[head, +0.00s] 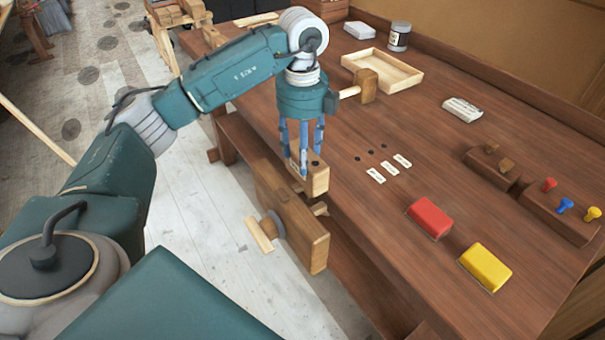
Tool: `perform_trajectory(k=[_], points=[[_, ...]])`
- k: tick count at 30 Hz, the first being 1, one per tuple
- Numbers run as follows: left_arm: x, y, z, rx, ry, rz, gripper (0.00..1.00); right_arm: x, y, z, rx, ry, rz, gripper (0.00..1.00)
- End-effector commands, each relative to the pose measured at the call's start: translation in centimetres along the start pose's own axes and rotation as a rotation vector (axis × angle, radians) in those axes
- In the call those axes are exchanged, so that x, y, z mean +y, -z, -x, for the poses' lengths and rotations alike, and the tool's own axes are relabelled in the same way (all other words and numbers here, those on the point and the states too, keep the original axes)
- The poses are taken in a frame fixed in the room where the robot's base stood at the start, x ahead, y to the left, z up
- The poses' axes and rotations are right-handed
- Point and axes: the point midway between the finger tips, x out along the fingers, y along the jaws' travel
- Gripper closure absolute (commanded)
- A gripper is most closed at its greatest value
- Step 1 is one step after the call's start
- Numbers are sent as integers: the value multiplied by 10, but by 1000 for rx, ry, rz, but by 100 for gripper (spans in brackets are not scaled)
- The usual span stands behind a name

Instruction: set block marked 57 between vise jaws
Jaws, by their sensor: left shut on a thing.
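My left gripper (303,160) points down and is shut on a light wooden block (319,181) with dark spots on its faces. I cannot read any number on it. The wooden vise (308,238) is on the bench's near left edge, with a screw and a handle bar on its outer side. The block is at the top of the vise, over or in the gap between the jaws. I cannot tell how deep it sits or whether it touches the jaws. The far jaw is partly hidden by the block. My right gripper is not in view.
On the bench (390,230) are a red block (430,217), a yellow block (486,267), white label strips (389,169) beside small holes, and a mallet (367,86) by a shallow tray (405,76). A rack with coloured pegs (557,212) stands at the right.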

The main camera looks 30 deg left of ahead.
Motion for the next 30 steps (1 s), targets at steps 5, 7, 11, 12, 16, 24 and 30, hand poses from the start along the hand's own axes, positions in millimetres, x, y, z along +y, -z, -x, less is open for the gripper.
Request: perform_trajectory(k=[5,7,11,12,16,24,30], points=[[0,0,-21,-1,1,1,100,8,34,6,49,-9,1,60],[0,0,-26,-1,1,1,100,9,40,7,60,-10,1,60],[1,0,-44,-1,-1,1,100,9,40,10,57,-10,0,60],[1,0,-50,0,-2,1,100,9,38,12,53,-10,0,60],[0,-1,-65,-1,1,0,100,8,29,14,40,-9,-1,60],[0,-1,-68,-2,3,0,100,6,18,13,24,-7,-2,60],[0,0,-71,-1,1,0,35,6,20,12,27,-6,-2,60]])
